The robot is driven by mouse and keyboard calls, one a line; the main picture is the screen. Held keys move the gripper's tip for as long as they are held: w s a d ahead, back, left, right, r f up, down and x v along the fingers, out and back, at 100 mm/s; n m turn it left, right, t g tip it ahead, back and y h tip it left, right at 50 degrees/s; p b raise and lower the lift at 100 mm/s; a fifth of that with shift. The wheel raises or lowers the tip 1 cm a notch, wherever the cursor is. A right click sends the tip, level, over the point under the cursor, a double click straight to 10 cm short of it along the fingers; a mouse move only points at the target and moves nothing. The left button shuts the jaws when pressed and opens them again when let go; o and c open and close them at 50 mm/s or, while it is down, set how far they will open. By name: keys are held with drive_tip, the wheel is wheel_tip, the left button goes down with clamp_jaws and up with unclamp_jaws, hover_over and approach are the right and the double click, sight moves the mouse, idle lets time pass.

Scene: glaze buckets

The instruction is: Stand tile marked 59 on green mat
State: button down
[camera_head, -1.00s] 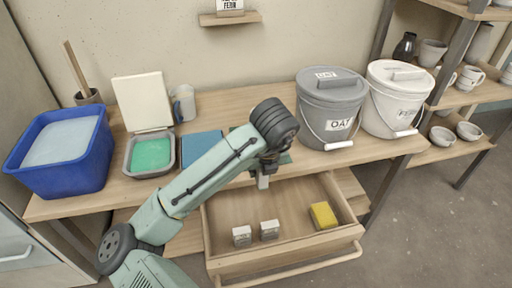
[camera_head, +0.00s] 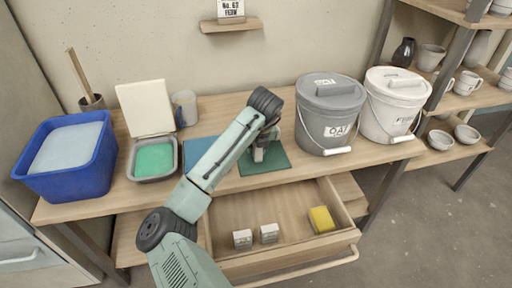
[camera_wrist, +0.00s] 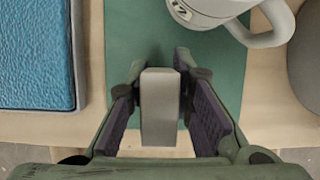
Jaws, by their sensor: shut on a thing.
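My gripper (camera_head: 261,152) is shut on a pale grey upright tile (camera_wrist: 160,108), over the green mat (camera_head: 277,165). The tile also shows in the head view (camera_head: 258,155), below the fingers. Its mark cannot be read, and I cannot tell whether its foot touches the mat. In the wrist view the green mat (camera_wrist: 135,35) lies behind and beneath the tile. A white mug (camera_wrist: 208,10) with a handle is at the far right part of the mat; my arm mostly hides that spot in the head view.
A blue textured block or mat (camera_wrist: 35,50) lies left of the green mat. The grey OAT bucket (camera_head: 328,118) stands close on the right. The open drawer (camera_head: 290,205) below holds two small tiles (camera_head: 242,238) and a yellow sponge (camera_head: 321,219). A blue tub (camera_head: 75,178) stands far left.

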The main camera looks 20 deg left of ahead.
drive_tip(key=shift+f, duration=0.65)
drive_tip(key=shift+f, duration=0.15)
drive_tip(key=c, duration=1.4)
unclamp_jaws()
drive_tip(key=b+v, duration=0.2)
drive_tip(key=v, duration=1)
